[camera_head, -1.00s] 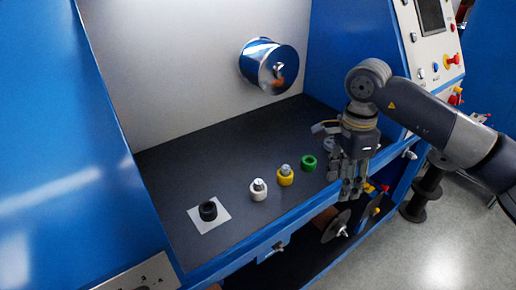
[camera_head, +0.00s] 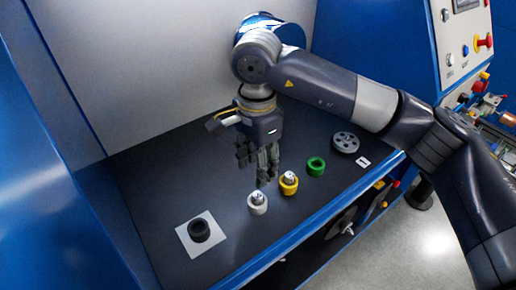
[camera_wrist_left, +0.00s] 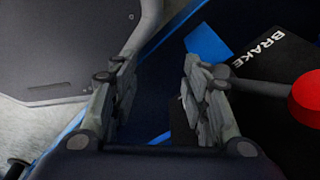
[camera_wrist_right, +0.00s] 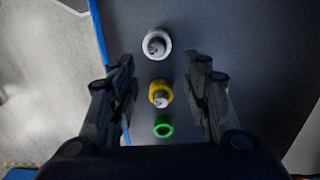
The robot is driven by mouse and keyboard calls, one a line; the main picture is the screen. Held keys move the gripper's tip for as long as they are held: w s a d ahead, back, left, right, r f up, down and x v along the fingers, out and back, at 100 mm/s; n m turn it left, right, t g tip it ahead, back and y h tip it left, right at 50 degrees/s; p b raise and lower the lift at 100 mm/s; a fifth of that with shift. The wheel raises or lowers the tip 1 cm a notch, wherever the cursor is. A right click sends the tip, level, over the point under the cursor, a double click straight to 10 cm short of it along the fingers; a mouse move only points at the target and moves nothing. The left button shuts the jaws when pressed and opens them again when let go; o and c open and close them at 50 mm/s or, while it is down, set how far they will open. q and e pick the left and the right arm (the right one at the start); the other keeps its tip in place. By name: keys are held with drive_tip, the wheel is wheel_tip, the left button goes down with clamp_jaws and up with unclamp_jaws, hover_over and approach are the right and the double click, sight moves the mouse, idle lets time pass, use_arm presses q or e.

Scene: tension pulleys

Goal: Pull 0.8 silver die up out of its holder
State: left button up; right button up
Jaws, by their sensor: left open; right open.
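A silver die (camera_head: 258,196) stands upright in a white ring-shaped holder (camera_head: 258,207) on the dark shelf. A second silver die (camera_head: 289,178) stands in a yellow holder (camera_head: 289,188) to its right. No size marking is readable, so I cannot tell which is the 0.8 die. Both also show in the right wrist view, the white holder (camera_wrist_right: 157,43) above the yellow holder (camera_wrist_right: 160,93). My right gripper (camera_head: 257,170) is open and empty, fingers down, above and just behind the white holder. My left gripper (camera_wrist_left: 157,75) is open and empty, away from the dies.
A green ring (camera_head: 316,166) and a grey disc (camera_head: 346,142) lie right of the holders. A black ring (camera_head: 200,230) sits on a white square (camera_head: 185,240) at the left. In the left wrist view a red knob (camera_wrist_left: 306,97) is beside a BRAKE label.

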sight(257, 195)
drive_tip(key=f, duration=0.1)
drive_tip(key=s+f, duration=0.1)
drive_tip(key=shift+f+p, duration=0.3)
drive_tip(key=shift+p, duration=0.05)
wheel_tip(257, 195, down, 3)
drive_tip(key=shift+w+f+p, duration=0.1)
drive_tip(key=shift+p, duration=0.25)
wheel_tip(257, 195, down, 4)
drive_tip(key=shift+w+r+p, duration=0.1)
drive_tip(key=shift+p, duration=0.25)
drive_tip(key=shift+c, duration=0.9)
use_arm(q)
drive_tip(key=shift+g, duration=0.4)
drive_tip(key=s, duration=0.1)
drive_tip(key=s+r, duration=0.1)
drive_tip(key=s, duration=0.3)
drive_tip(key=shift+s+a+r, duration=0.1)
drive_tip(key=shift+a+r, duration=0.05)
drive_tip(key=shift+r, duration=0.25)
use_arm(e)
clamp_jaws()
